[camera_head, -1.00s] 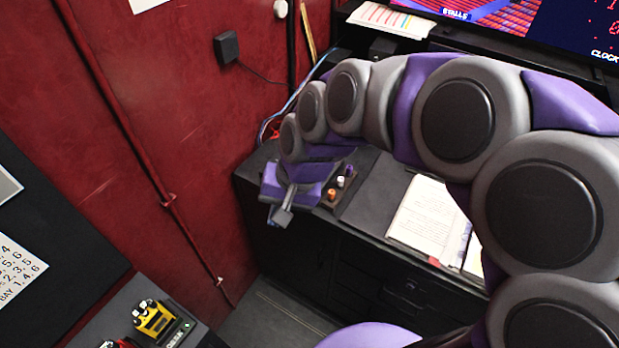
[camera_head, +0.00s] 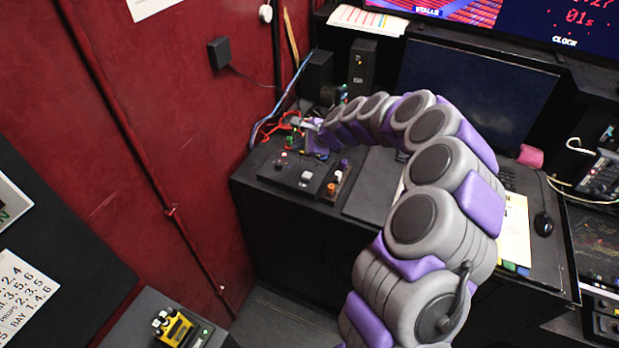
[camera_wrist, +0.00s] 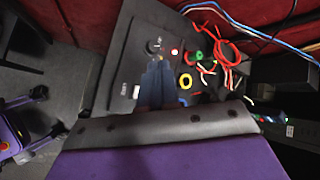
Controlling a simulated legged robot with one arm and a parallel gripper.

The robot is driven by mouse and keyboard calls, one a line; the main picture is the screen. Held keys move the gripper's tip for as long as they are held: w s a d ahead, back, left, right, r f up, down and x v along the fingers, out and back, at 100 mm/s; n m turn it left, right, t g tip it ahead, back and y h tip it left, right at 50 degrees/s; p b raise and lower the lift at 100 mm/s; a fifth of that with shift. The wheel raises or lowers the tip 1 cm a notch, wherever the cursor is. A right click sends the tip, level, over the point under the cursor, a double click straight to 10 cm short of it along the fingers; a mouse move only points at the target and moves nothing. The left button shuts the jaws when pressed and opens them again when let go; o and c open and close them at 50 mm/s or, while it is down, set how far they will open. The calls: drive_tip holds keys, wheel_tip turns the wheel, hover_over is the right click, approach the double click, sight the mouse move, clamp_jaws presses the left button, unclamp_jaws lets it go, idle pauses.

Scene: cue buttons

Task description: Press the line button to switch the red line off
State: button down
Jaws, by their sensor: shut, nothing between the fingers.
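A dark control panel (camera_head: 292,172) lies on the left end of the black desk, with a small red-topped button (camera_head: 284,156) and a pale block (camera_head: 306,177) on it. Beside it is a small strip with orange, white and purple knobs (camera_head: 335,184). I cannot read which control is the line button. In the wrist view my gripper (camera_wrist: 157,66) points over the panel (camera_wrist: 124,82), close to a round knob (camera_wrist: 152,46) and a small lit button (camera_wrist: 174,52); contact cannot be told.
Red cables (camera_wrist: 228,50) and a yellow ring (camera_wrist: 185,81) lie beside the panel. Dark speakers (camera_head: 362,66) and a monitor (camera_head: 478,92) stand behind. A red wall (camera_head: 130,120) is left of the desk. A yellow device (camera_head: 174,328) sits at lower left.

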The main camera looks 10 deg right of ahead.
drive_tip(key=w+d+f+m, duration=0.1)
drive_tip(key=d+f, duration=0.1)
drive_tip(key=d, duration=0.2)
drive_tip(key=b, duration=0.7)
hover_over(309, 176)
drive_tip(key=shift+h, duration=0.3)
wheel_tip(309, 176, down, 8)
drive_tip(key=shift+r, duration=0.2)
drive_tip(key=shift+f, duration=0.5)
drive_tip(key=shift+s+f, duration=0.1)
idle(1.0)
drive_tip(key=shift+f, duration=0.25)
drive_tip(key=shift+f, duration=0.45)
idle(0.7)
idle(0.4)
drive_tip(key=shift+r+p, duration=0.95)
